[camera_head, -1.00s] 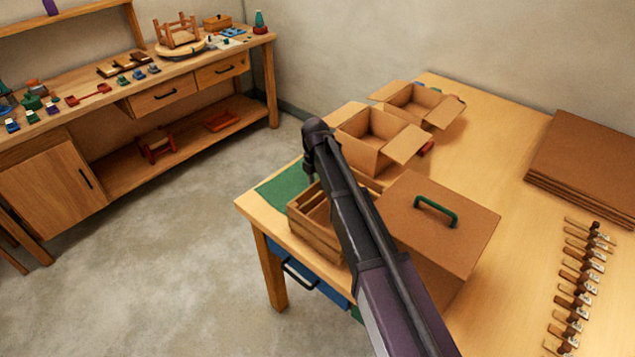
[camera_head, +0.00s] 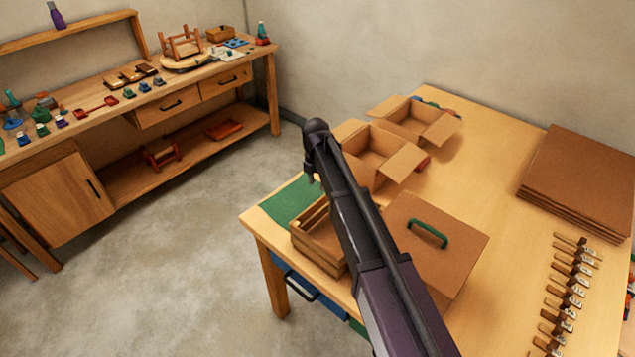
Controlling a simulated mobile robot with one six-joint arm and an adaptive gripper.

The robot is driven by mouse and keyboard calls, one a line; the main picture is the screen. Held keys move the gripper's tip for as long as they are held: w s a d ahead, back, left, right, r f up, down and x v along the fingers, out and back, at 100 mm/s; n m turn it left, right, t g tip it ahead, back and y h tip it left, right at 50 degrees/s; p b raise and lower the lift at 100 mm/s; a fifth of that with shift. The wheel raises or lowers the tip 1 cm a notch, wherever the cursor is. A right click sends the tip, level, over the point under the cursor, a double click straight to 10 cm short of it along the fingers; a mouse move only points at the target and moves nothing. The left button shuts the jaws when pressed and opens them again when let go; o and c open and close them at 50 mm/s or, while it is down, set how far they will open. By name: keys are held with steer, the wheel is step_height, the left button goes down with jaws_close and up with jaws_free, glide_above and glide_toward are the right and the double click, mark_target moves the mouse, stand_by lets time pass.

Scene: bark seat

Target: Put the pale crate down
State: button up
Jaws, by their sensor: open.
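The pale crate (camera_head: 319,257), with slatted wooden walls, stands on the table near its left edge, at the front of a green mat (camera_head: 291,203). My arm crosses in front of it and hides its right part and much of its inside. My gripper (camera_head: 311,178) is open, a small dark shape below the end of my arm. It appears above the far side of the crate, apart from its visible walls. My wrist hides most of the fingers.
A brown box with a green handle (camera_head: 447,238) stands right of the crate. Two open cardboard boxes (camera_head: 371,151) (camera_head: 407,121) stand behind. Flat brown boards (camera_head: 577,187) and a row of small clips (camera_head: 562,299) lie at the right. A workbench (camera_head: 160,122) stands across the floor.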

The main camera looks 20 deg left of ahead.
steer(key=shift+r+p, duration=0.5)
steer(key=shift+r, duration=0.25)
steer(key=shift+r, duration=0.1)
